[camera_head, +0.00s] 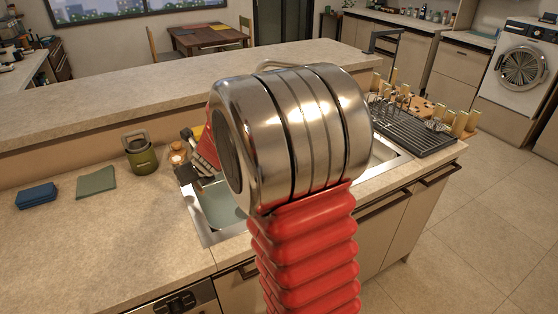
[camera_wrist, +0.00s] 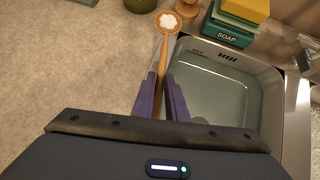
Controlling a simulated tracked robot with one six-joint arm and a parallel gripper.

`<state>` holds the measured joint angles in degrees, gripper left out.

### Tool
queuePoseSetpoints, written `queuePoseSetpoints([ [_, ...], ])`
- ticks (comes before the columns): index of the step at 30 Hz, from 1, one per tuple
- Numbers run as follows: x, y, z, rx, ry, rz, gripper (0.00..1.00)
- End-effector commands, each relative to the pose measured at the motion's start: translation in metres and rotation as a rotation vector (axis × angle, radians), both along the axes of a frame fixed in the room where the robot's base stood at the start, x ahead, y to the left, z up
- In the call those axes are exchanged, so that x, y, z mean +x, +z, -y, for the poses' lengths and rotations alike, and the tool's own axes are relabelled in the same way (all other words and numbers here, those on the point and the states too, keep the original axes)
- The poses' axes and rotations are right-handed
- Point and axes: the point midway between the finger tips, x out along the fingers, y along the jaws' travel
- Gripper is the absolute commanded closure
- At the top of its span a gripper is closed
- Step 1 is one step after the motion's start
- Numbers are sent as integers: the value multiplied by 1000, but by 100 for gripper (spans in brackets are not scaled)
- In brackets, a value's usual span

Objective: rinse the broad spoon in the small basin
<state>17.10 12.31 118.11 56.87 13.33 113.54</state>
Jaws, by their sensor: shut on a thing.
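A wooden spoon (camera_wrist: 161,58) with a round head and a white patch in its bowl shows in the wrist view. My gripper (camera_wrist: 162,92), with purple fingers, is shut on its handle. The spoon head points away from me, near the basin's upper left corner; its height above the counter is hard to tell. The basin (camera_wrist: 225,90) has pale greenish water and a MAX mark on its far wall. It lies just right of my fingers. In the head view the basin (camera_head: 216,208) is partly hidden behind my arm, and I cannot make out the spoon there.
A green soap box (camera_wrist: 230,32) with a yellow block on it stands behind the basin. A green pot (camera_head: 140,158), a green cloth (camera_head: 96,181) and a blue cloth (camera_head: 37,196) are on the counter to the left. A dark drying rack (camera_head: 418,133) is at right.

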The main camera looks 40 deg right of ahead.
Motion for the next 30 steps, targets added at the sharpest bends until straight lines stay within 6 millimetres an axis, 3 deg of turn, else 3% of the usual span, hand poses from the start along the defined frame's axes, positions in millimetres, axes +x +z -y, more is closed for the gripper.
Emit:
queuePoseSetpoints([
  [5, 2, 6, 45, -6, -4, -43, 100],
  [10, -5, 15, 109, -19, 31, -118, 100],
  [18, -44, 30, 190, -49, 204, -225, 100],
  [24, -100, 33, 221, -72, 365, -311, 100],
  [30, -137, 30, 219, -91, 414, -403, 100],
])
